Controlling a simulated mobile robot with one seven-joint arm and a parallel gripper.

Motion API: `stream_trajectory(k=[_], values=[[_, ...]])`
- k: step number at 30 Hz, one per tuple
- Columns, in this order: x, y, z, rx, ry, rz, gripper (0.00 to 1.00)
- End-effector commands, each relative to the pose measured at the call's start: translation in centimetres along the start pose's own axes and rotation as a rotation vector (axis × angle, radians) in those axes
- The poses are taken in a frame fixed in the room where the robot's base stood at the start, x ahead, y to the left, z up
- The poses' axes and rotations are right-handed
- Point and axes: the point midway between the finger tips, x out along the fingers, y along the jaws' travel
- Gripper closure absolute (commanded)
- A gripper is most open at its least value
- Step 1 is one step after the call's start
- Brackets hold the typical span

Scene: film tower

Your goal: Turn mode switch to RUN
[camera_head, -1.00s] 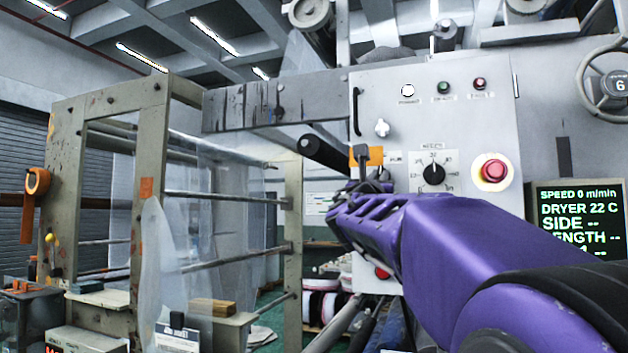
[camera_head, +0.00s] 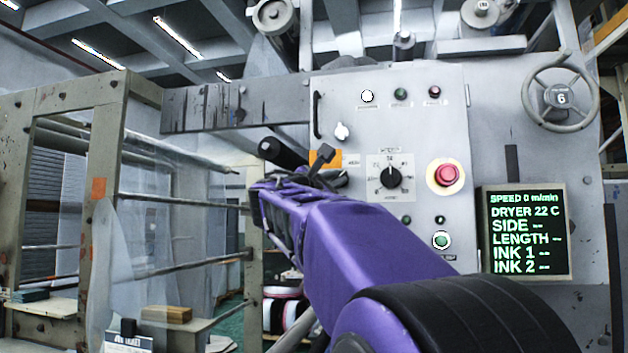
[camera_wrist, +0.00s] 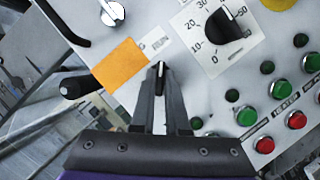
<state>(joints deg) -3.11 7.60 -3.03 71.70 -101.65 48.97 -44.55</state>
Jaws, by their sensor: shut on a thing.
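The mode switch (camera_wrist: 161,68) is a small dark lever on the grey control panel, between my fingertips in the wrist view. My gripper (camera_wrist: 160,82) is shut on it, with the fingers reaching up from the bottom of that view. A pale label strip beside it shows part of its lettering, too small to read fully. In the head view my gripper (camera_head: 324,170) is at the panel's left part, below an orange tag (camera_head: 322,157). There my own fingers and wrist hide most of the switch, so its exact setting cannot be told.
A white knob (camera_head: 342,131) sits above my gripper and a black dial (camera_head: 391,177) to its right. Further right are a red stop button (camera_head: 446,175) and a readout screen (camera_head: 526,232). A dark roller end (camera_wrist: 82,87) stands close left. Several green and red buttons lie lower right.

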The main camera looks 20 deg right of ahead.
Motion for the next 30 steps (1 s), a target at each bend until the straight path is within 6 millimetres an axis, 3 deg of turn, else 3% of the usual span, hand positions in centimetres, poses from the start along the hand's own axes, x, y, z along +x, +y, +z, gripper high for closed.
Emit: stream_trajectory(k=[18, 19, 23, 30], values=[[0.03, 0.13, 0.25, 0.042, -0.003, -0.014, 1.0], [0.03, 0.13, 0.25, 0.042, -0.003, -0.014, 0.82], [0.02, 0.11, 0.2, 0.041, -0.003, -0.015, 0.59], [0.01, 0.06, 0.09, 0.039, -0.001, -0.015, 0.57]])
